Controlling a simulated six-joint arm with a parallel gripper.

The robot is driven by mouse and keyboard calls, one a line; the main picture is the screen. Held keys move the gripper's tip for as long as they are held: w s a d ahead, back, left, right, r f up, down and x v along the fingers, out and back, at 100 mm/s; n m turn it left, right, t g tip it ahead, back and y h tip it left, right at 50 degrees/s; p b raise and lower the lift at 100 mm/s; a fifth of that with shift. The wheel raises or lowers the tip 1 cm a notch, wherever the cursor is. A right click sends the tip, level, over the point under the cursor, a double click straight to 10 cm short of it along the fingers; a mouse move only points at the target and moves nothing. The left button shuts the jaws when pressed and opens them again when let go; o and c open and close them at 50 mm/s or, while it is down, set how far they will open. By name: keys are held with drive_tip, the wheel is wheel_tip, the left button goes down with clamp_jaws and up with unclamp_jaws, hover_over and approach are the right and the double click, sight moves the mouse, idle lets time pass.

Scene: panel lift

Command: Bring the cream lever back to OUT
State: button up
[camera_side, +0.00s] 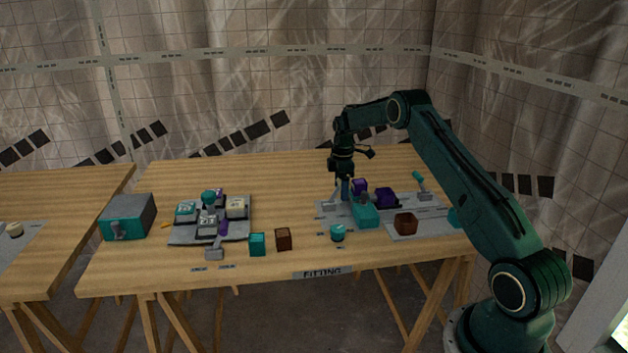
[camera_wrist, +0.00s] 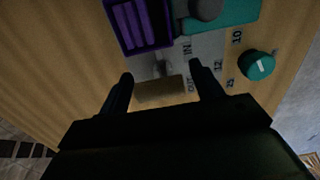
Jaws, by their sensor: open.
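The cream lever (camera_wrist: 160,92) shows in the wrist view as a tan, block-shaped handle with a short grey stem (camera_wrist: 162,68) behind it. It lies between the fingertips of my gripper (camera_wrist: 161,73), which is open, with a finger on either side and no clear contact. An IN label (camera_wrist: 187,48) and an OUT label (camera_wrist: 190,86) are printed right of the lever. The handle appears beside OUT in this view, but its exact setting is hard to tell. In the side view my gripper (camera_side: 345,193) points down at the grey panel (camera_side: 323,212), and the lever is not clear there.
A purple box (camera_wrist: 137,22) and a teal block (camera_wrist: 230,14) stand just beyond the lever. A teal round knob (camera_wrist: 258,65) is to the right, by printed numbers. Bare wood lies behind the panels.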

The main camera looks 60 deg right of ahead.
drive_tip(key=shift+f, duration=0.1)
drive_tip(key=shift+c, duration=0.3)
drive_tip(key=c, duration=1.3)
drive_tip(key=shift+w+a+r+g+h, duration=0.3)
drive_tip(key=shift+w+g+h, duration=0.2)
drive_tip(key=shift+g+h, duration=0.25)
drive_tip(key=shift+w+a+r+g+h, duration=0.1)
drive_tip(key=shift+a+r+g+h, duration=0.05)
drive_tip(key=shift+a+g+h, duration=0.1)
drive_tip(key=o, duration=1.4)
drive_tip(key=shift+c, duration=0.2)
drive_tip(key=shift+s+d, duration=0.2)
drive_tip(key=shift+d, duration=0.1)
drive_tip(key=shift+s+d+f+t+y, duration=0.15)
drive_tip(key=shift+s+f+t+y, duration=0.1)
drive_tip(key=shift+t+y, duration=0.25)
drive_tip(key=shift+s+d+f+t+y, duration=0.1)
drive_tip(key=shift+s+f+t+y, duration=0.1)
drive_tip(key=shift+t+y, duration=0.3)
